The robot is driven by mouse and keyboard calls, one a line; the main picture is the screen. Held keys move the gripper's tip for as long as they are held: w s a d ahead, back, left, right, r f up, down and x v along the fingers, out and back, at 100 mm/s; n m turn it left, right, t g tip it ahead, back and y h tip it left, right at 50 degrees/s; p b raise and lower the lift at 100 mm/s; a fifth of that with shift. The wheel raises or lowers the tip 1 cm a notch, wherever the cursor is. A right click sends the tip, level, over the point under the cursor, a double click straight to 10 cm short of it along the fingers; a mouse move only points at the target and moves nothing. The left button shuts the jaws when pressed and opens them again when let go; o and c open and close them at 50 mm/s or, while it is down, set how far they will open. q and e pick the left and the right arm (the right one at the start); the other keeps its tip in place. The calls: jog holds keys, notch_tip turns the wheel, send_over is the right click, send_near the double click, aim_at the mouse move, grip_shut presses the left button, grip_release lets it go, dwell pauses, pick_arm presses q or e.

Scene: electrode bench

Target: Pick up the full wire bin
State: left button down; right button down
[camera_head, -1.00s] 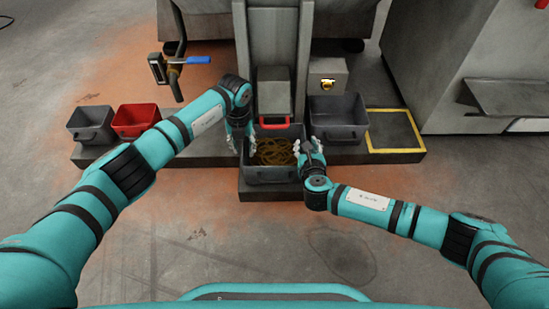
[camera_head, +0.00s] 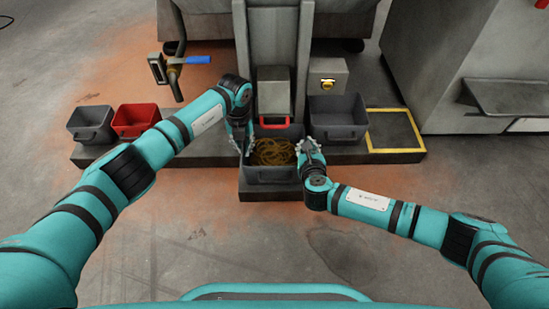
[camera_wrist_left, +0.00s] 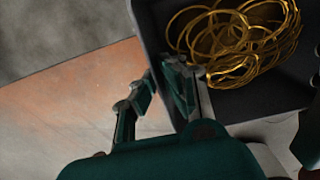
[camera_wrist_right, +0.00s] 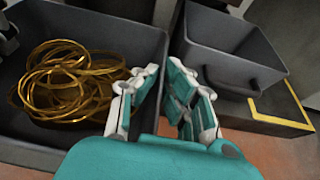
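The full wire bin (camera_head: 272,174) is a dark grey open bin with loose gold wire coils (camera_head: 273,152) in it. It stands upright on the low plinth in the middle of the head view. My left gripper (camera_head: 243,147) is at its left side wall, and my right gripper (camera_head: 310,150) is at its right side wall. In the left wrist view, the left fingers (camera_wrist_left: 161,76) straddle the bin's rim. In the right wrist view, the right fingers (camera_wrist_right: 162,75) close in around the opposite rim. Contact at the fingertips is partly hidden.
A red handle (camera_head: 274,121) and grey machine column stand right behind the bin. An empty grey bin (camera_head: 338,134) is close on the right, beside a yellow-outlined spot (camera_head: 424,130). A red bin (camera_head: 135,133) and another grey bin (camera_head: 91,138) stand left. Floor in front is clear.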

pick_arm(q)
jog(key=shift+r, duration=0.15)
pick_arm(e)
jog(key=shift+r, duration=0.1)
